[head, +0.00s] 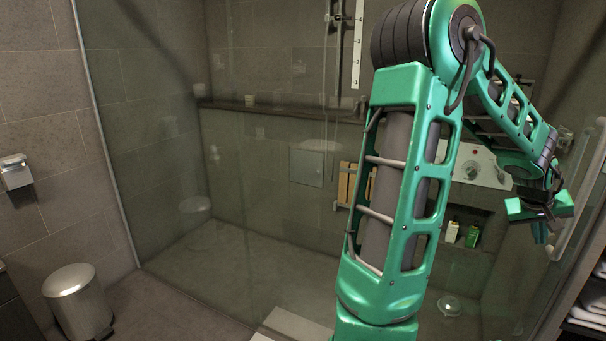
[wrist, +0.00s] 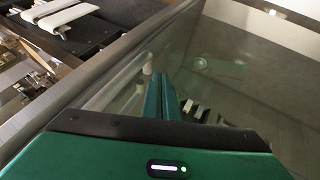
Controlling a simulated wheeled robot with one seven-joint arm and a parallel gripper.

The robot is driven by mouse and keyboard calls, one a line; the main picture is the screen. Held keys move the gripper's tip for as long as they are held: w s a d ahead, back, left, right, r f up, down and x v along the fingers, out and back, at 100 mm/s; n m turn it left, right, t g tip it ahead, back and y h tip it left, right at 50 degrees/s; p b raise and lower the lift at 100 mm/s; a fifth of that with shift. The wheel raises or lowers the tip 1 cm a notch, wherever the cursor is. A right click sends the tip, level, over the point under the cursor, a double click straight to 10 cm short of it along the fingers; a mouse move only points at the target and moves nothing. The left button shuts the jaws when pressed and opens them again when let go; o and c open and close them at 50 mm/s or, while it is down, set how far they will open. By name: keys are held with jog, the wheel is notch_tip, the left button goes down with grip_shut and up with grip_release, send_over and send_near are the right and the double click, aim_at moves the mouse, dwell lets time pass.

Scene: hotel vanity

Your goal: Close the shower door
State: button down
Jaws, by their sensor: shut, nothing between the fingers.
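The glass shower door (head: 568,240) stands at the far right of the head view, angled toward me and apparently open. Its pale vertical bar handle (head: 585,185) is near the right edge. My gripper (head: 541,212) is shut and empty, just left of the handle and close to the glass. In the wrist view, my gripper's fingers (wrist: 160,92) are together and point along the glass. The handle (wrist: 118,85) shows just left of them, beside the door's metal edge (wrist: 75,95). I cannot tell whether the fingers touch the door.
A fixed glass panel (head: 160,150) closes off the left of the shower. A metal bin (head: 77,300) stands on the floor at left. Shelves with white towels (head: 590,312) are at the right edge. Bottles (head: 472,234) stand in a wall niche. My arm hides the middle.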

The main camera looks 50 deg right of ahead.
aim_at(557, 245)
jog(key=s, duration=0.1)
jog(key=s+d, duration=0.1)
jog(key=s, duration=0.1)
jog(key=shift+s, duration=0.25)
jog(key=shift+s+r, duration=0.1)
jog(key=shift+s, duration=0.05)
dwell(0.4)
jog(key=w+a+r, duration=0.7)
jog(key=shift+a+r, duration=0.25)
jog(key=shift+r, duration=0.15)
dwell(0.3)
